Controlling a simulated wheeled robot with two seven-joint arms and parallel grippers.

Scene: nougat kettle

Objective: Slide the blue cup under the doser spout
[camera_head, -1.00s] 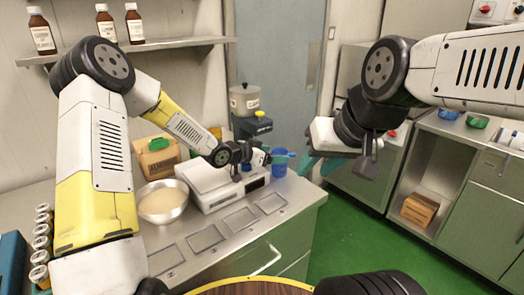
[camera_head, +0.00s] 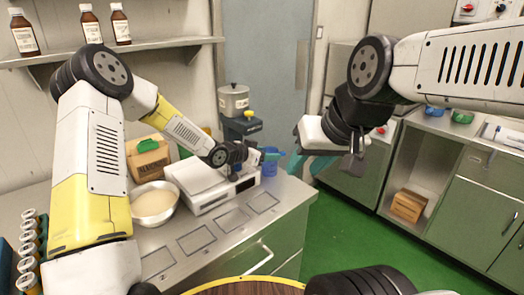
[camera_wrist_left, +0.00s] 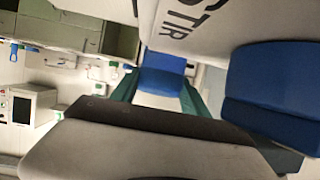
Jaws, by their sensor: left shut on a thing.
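The blue cup (camera_head: 269,162) stands at the far right corner of the counter, just right of the white scale. My left gripper (camera_head: 264,157) is shut on it from the left, partly hiding it. In the left wrist view a blue surface (camera_wrist_left: 162,72), apparently the cup, lies between the two teal fingers. The doser (camera_head: 241,127) appears to be the dark green unit with a grey lidded pot (camera_head: 234,100), behind the cup and to its left. Its spout is too small to make out. My right gripper (camera_head: 311,164) hangs in front of the cabinets, right of the cup; its jaw gap is unclear.
The white scale (camera_head: 208,188) and a bowl of pale powder (camera_head: 153,203) stand left of the cup. A cardboard box (camera_head: 148,158) is behind the bowl. Flat outlined plates (camera_head: 197,241) line the counter's front. Bottles (camera_head: 91,24) stand on the shelf above.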

